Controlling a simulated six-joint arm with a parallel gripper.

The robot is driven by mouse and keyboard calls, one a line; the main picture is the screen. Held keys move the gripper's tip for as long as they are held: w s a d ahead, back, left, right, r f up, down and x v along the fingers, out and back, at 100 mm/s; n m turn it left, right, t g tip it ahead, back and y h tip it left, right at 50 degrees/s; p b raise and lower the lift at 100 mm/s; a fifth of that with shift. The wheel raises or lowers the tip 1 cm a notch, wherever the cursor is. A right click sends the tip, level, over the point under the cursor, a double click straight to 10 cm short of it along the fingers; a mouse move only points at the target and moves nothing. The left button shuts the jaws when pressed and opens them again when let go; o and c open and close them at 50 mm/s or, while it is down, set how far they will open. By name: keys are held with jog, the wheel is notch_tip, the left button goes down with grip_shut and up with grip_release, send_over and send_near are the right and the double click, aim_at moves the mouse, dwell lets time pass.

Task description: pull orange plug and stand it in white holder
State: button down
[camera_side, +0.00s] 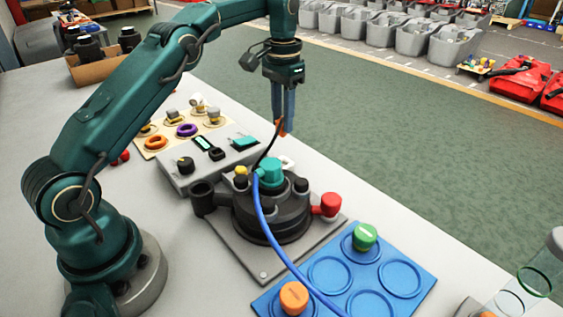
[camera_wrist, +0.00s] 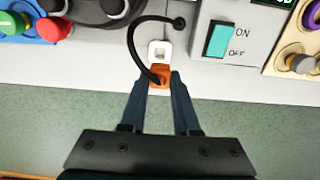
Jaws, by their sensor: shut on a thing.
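The orange plug (camera_side: 282,129) is between the fingertips of my gripper (camera_side: 283,116), in the air above the table near its far edge. In the wrist view, the orange plug (camera_wrist: 160,77) sits between the closed fingers (camera_wrist: 161,82), and a black cord curves from it to a round socket on the panel. The white holder (camera_wrist: 157,50), with a square opening, shows just beyond the plug in the wrist view. In the side view, the white holder (camera_side: 288,162) is partly hidden behind the teal-capped unit, with the plug above it.
The grey panel with a teal ON/OFF switch (camera_wrist: 221,41) is close to the holder. A dark round tank unit (camera_side: 270,212) with teal and red caps stands in front. A blue tray (camera_side: 409,272) carries green and orange caps. A blue hose crosses the table.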

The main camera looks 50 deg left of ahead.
aim_at(282, 136)
jog(key=shift+f, duration=3.35)
jog(key=shift+f, duration=0.15)
jog(key=shift+f, duration=0.9)
jog(key=shift+c, duration=0.4)
grip_release()
jog(key=shift+r, duration=0.1)
